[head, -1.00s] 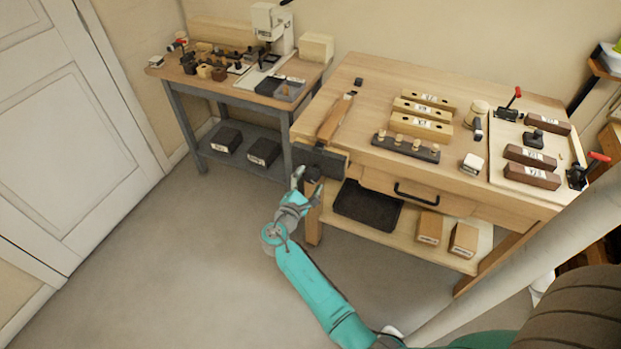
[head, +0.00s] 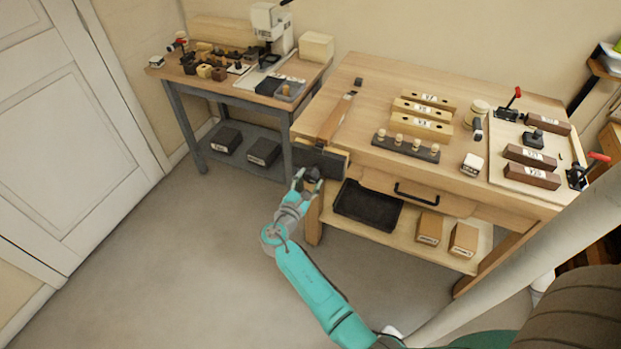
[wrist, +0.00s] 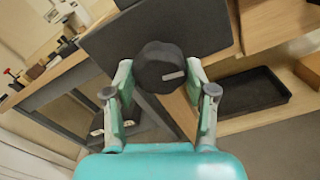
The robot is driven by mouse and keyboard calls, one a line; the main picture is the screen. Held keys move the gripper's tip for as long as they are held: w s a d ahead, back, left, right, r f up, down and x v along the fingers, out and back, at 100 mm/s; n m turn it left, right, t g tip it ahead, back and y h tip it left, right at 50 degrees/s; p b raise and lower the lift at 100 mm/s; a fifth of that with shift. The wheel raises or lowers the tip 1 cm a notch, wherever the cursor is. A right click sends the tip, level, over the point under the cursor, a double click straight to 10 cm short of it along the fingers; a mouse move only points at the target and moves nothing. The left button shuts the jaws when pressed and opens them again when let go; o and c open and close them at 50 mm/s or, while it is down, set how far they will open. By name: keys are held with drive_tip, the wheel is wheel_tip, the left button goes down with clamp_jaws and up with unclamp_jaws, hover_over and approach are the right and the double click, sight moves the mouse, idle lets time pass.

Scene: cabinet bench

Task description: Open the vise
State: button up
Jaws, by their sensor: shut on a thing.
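The vise (head: 333,164) is at the left front corner of the wooden workbench, with a dark front jaw plate and pale wood lining behind it. In the wrist view the dark jaw plate (wrist: 205,22) fills the top middle. A round black knob (wrist: 158,68) with a white mark pointing right sticks out of the plate towards me. My gripper (head: 308,180) is at the vise front, shut on the knob, with one finger on each side of it in the wrist view (wrist: 160,76). The width of the jaw gap is hard to judge.
A long brown piece (head: 336,118) lies on the workbench behind the vise. Several labelled blocks (head: 422,127) and a dark peg rack (head: 405,146) stand further right. A black tray (head: 368,205) is on the lower shelf. A side table (head: 215,85) stands left. The floor in front is clear.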

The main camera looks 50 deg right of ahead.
drive_tip(key=shift+n, duration=1.7)
drive_tip(key=n, duration=0.3)
drive_tip(key=shift+a, duration=0.1)
drive_tip(key=shift+n, duration=0.3)
drive_tip(key=shift+n, duration=1.6)
